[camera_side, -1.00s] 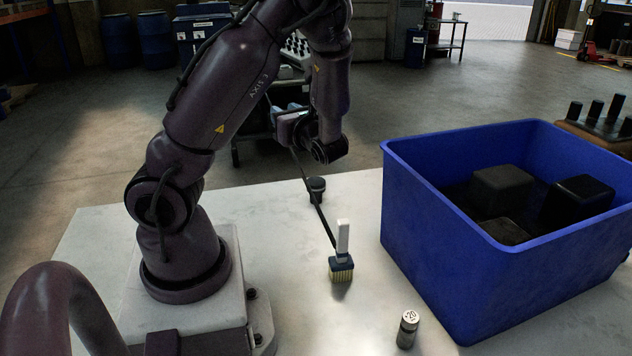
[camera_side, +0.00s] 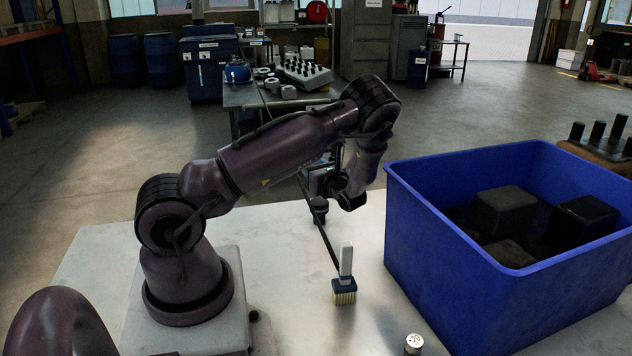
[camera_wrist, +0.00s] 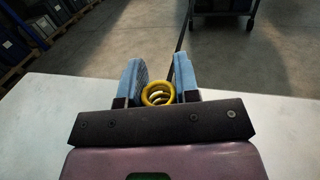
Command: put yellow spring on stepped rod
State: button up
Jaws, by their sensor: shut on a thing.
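A yellow coil spring (camera_wrist: 157,93) sits between the two blue fingers of my gripper (camera_wrist: 158,82) in the wrist view, and the gripper is shut on it. In the side view my gripper (camera_side: 322,182) is above the back part of the pale table, left of the blue bin. The spring cannot be made out there. A thin dark bar (camera_side: 322,232) slants from near the gripper towards the brush. I cannot tell which thing is the stepped rod.
A large blue bin (camera_side: 430,245) with dark blocks stands on the right of the table (camera_side: 285,265). A brush with a white handle (camera_side: 345,262) stands near the middle. A small cylinder (camera_side: 413,344) is at the front edge. Dark pegs (camera_side: 600,128) stand behind the bin.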

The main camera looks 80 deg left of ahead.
jog(key=shift+w+a+f, duration=0.25)
jog(key=shift+a+f, duration=0.2)
jog(key=shift+f, duration=0.1)
jog(key=shift+w+f, duration=0.1)
jog(key=shift+f, duration=1.6)
jog(key=shift+f, duration=0.15)
jog(key=o, duration=0.9)
jog(key=shift+w+d+r, duration=0.15)
jog(key=shift+d+r, duration=0.05)
jog(key=shift+d, duration=0.05)
jog(key=v, duration=0.7)
jog(key=shift+a, duration=0.1)
